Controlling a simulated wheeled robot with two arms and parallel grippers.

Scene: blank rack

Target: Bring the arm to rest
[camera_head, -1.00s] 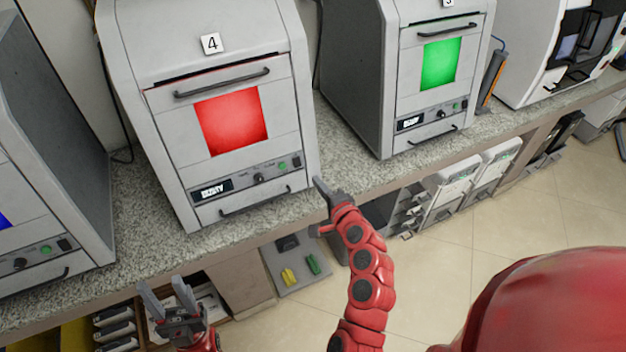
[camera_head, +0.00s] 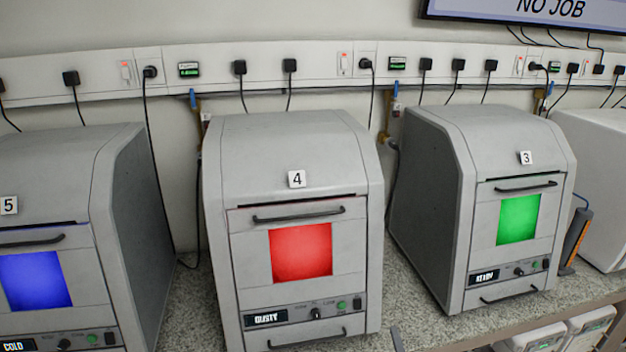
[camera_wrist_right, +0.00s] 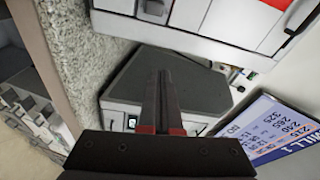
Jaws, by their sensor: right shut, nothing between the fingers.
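My right gripper (camera_head: 397,338) shows only as a small grey tip at the bottom edge of the head view, in front of the counter between machines 4 and 3. In the right wrist view its two dark fingers (camera_wrist_right: 163,103) are together and hold nothing. The rest of my right arm is below the head picture. My left gripper is not in the head view.
Machine 4 (camera_head: 285,215) has a red window and reads DUSTY. Machine 3 (camera_head: 470,150), with a green window, reads READY. Machine 5 (camera_head: 40,235), with a blue window, reads COLD. The granite counter (camera_head: 180,300) is bare between them. A screen (camera_head: 530,12) reads NO JOB.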

